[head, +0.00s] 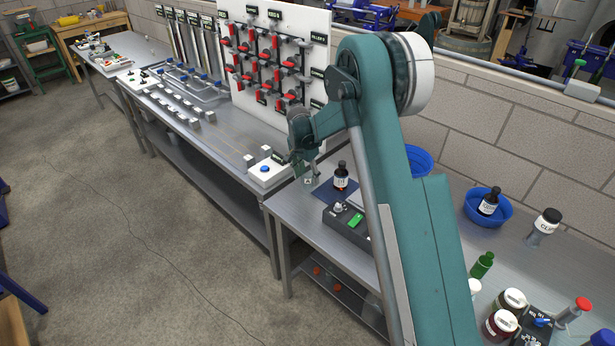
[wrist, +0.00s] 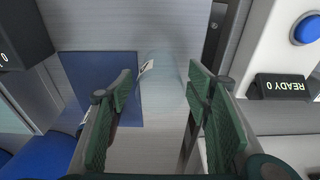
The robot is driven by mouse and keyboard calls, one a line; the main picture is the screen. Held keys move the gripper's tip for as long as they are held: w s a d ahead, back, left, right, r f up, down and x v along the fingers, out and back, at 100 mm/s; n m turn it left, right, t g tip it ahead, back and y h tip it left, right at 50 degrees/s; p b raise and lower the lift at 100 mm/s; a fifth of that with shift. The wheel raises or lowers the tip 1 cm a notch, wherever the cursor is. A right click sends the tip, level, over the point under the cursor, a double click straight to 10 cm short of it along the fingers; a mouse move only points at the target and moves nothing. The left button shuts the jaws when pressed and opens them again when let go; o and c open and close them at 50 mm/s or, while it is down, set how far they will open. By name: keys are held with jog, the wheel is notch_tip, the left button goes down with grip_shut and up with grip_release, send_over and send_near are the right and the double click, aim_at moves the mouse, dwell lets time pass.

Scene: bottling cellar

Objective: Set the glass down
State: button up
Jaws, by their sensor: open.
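The glass (wrist: 165,72) is clear and faint in the wrist view, with a small white label on its left side. It stands between the two green fingers of my gripper (wrist: 162,90), which are spread apart with the glass between their tips. In the head view my gripper (head: 308,164) is low over the near bench, and a small label marked A shows just below it; the glass itself is hard to make out there. A dark blue mat (wrist: 105,75) lies to the left of the glass in the wrist view. Whether the glass overlaps the mat's edge is unclear.
A white box with a blue button (head: 268,172) is to the left; a READY display (wrist: 282,86) is close to the right finger.

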aim_at(306, 188)
notch_tip(306, 188, up, 12)
jog(key=s+a, duration=0.1)
jog(key=shift+s+a, duration=0.15)
dwell(0.4)
dwell(0.7)
jog(key=s+d+r+n+t, duration=0.1)
jog(key=s+d+r, duration=0.3)
jog(key=s+r, duration=0.35)
jog(key=s+d+r+n+t+y, duration=0.1)
jog(key=s+d+r+n, duration=0.1)
jog(key=s+d+r, duration=0.4)
jog(key=s+d+r+n+t, duration=0.1)
jog(key=s+d+r, duration=0.2)
jog(key=s+r, duration=0.55)
jog(key=s+d+f+n+t, duration=0.1)
jog(key=s+d+n, duration=0.1)
jog(key=s, duration=1.3)
jog(key=s+d+f+n+t, duration=0.2)
jog(key=s+d, duration=0.3)
jog(key=s, duration=1.1)
jog(key=shift+d+f+n, duration=0.2)
jog(key=shift+n, duration=0.3)
